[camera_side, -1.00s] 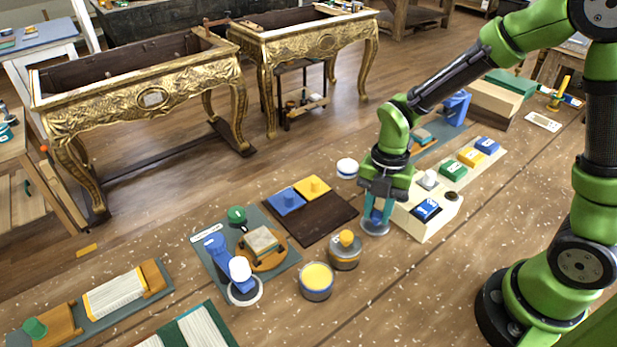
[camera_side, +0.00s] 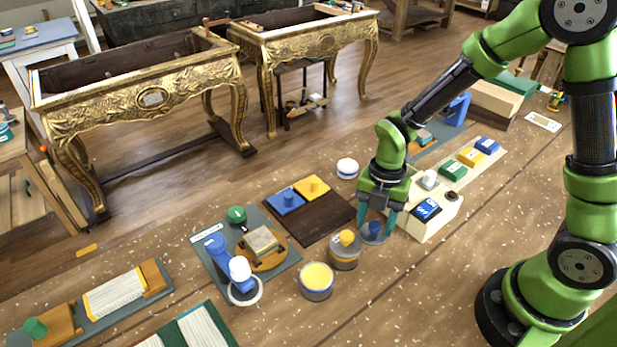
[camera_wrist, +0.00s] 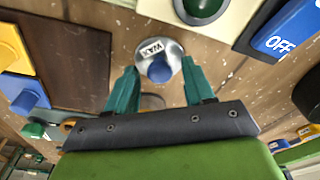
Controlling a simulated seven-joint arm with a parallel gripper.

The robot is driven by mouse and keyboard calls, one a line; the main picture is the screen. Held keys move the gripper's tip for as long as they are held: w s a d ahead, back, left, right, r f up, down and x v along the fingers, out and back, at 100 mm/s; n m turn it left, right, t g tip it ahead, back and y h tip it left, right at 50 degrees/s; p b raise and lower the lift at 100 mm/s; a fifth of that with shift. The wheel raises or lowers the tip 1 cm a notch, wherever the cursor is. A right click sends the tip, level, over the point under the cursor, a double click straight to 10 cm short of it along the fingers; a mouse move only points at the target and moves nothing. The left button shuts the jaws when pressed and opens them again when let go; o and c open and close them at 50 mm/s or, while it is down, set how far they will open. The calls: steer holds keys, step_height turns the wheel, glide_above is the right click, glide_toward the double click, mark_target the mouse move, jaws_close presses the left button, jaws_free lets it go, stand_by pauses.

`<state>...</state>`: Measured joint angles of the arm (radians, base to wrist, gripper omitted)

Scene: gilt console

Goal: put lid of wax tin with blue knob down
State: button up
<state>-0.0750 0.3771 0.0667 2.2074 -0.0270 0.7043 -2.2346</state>
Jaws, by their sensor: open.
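The wax tin lid (camera_side: 374,238) is a grey metal disc with a blue knob (camera_side: 375,227). It lies low at the bench top, knob up, beside the white switch box. In the wrist view the lid (camera_wrist: 172,49) shows a WAX label, with its blue knob (camera_wrist: 160,69) near the fingertips. My gripper (camera_side: 375,229) is open, pointing down, with one teal finger on each side of the knob. The wrist view shows gaps between the knob and both fingers. Whether anything lies under the lid is hidden.
A yellow-knobbed tin (camera_side: 345,256) stands close to the lid's left, and a yellow-topped tin (camera_side: 316,283) stands farther left. The white switch box (camera_side: 430,215) is close on the right. A dark board (camera_side: 318,222) lies behind left. The bench front is clear.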

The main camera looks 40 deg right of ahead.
steer(key=shift+r, duration=0.1)
step_height(320, 180, up, 11)
steer(key=d, duration=0.1)
steer(key=s+d+r+m+t, duration=0.1)
steer(key=s+r+m+t, duration=0.3)
steer(key=m, duration=0.9)
steer(key=s+d+r+m+t, duration=0.1)
steer(key=s+r+m+t, duration=0.2)
steer(key=r+m, duration=0.4)
steer(key=m, duration=0.7)
steer(key=shift+s+r+m+t+y, duration=0.3)
steer(key=shift+s+t+y, duration=0.05)
steer(key=shift+t+y, duration=0.05)
